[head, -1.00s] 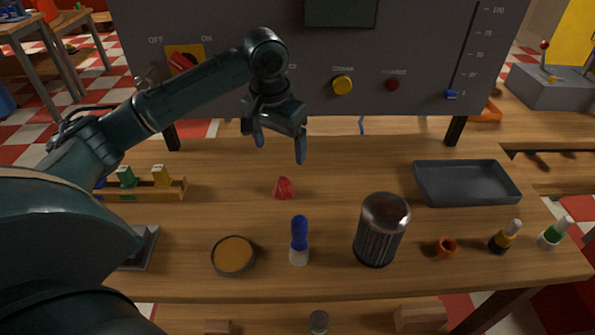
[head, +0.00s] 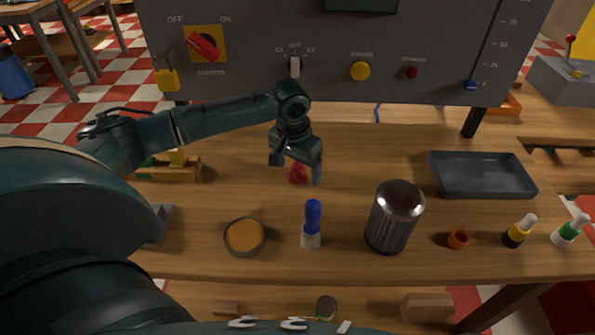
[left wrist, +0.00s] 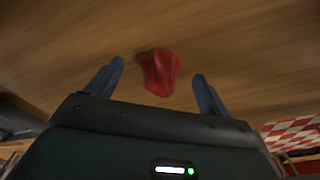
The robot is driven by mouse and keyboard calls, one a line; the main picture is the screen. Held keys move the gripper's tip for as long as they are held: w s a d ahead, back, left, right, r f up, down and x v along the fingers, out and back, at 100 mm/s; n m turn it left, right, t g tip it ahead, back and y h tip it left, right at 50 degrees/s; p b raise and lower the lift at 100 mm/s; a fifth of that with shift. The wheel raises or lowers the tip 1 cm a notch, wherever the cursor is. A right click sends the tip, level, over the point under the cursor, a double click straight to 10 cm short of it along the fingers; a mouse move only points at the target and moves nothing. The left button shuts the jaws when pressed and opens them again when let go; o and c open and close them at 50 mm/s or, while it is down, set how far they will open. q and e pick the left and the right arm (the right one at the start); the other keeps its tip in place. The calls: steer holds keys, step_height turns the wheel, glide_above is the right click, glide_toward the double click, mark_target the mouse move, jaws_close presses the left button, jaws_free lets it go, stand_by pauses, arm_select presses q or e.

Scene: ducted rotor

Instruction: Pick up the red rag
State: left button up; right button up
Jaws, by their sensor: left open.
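The red rag (head: 298,173) lies crumpled in a small heap on the wooden table, partly hidden behind my left gripper in the head view. My left gripper (head: 295,174) is open and empty, pointing down just above the rag. In the left wrist view the rag (left wrist: 160,72) shows ahead of and between the two spread fingers (left wrist: 158,85), and I see no contact. My right gripper is not in view.
A blue-capped bottle (head: 312,224), a round tin (head: 245,237) and a dark ribbed cylinder (head: 395,216) stand nearer the front. A grey tray (head: 483,192) lies at right. The control panel (head: 440,40) rises behind the table.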

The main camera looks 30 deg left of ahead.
mark_target(297, 163)
arm_select(q)
steer(key=shift+f, duration=0.1)
steer(key=c, duration=1.1)
steer(key=shift+c, duration=0.2)
step_height(297, 163, up, 10)
steer(key=shift+r, duration=0.1)
steer(key=o, duration=0.4)
steer(key=shift+c, duration=1.1)
